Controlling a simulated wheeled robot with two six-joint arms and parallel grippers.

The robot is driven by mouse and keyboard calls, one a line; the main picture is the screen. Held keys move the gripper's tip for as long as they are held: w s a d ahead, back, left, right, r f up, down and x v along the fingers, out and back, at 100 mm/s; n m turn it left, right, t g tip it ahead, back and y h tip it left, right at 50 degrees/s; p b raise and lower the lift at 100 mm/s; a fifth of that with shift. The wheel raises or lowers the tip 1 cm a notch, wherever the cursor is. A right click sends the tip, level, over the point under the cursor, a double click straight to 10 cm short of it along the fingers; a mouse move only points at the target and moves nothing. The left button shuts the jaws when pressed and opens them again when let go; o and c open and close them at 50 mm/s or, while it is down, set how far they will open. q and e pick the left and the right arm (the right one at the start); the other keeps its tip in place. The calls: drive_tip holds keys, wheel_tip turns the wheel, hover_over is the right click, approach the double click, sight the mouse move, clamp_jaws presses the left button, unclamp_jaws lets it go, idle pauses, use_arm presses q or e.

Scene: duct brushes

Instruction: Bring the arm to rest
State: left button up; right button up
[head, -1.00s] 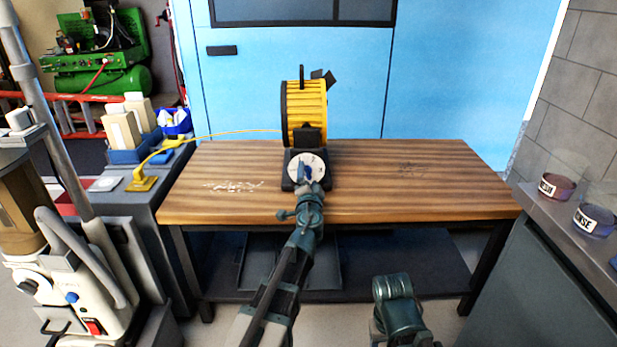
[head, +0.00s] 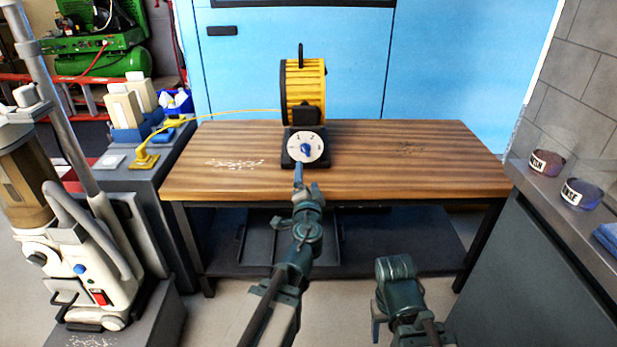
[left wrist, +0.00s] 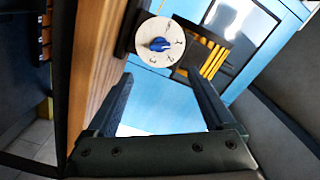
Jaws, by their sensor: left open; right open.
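My left gripper (head: 299,174) is at the front part of the wooden bench, just in front of the yellow machine's white dial (head: 306,147) and apart from it. In the left wrist view its two fingers (left wrist: 163,92) stand wide apart with nothing between them. The dial's blue knob (left wrist: 159,44) shows beyond the fingertips. My right gripper (head: 377,322) is low in front of the bench, hanging downward. It looks empty, and its fingers are partly hidden by its own arm.
The yellow ribbed machine (head: 304,88) stands on the wooden bench (head: 420,165), with a yellow cable running left. A white and grey machine (head: 75,265) stands at left. A grey counter (head: 535,200) with two labelled round containers is at right. The bench is mostly clear.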

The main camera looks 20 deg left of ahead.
use_arm(q)
drive_tip(key=s+d+f+n+g+y, duration=0.1)
drive_tip(key=s+d+f+n+g, duration=0.1)
drive_tip(key=s+f+n+g, duration=0.75)
drive_tip(key=s+d+f+m+g+h, duration=0.4)
drive_tip(key=s+d+f+g, duration=0.4)
drive_tip(key=s+d+f, duration=0.5)
wheel_tip(320, 180, up, 39)
drive_tip(key=s+p, duration=0.2)
drive_tip(key=p, duration=3.6)
drive_tip(key=shift+s+f+h, duration=0.15)
drive_tip(key=shift+s+h, duration=0.2)
drive_tip(key=shift+h, duration=0.05)
drive_tip(key=shift+m, duration=0.25)
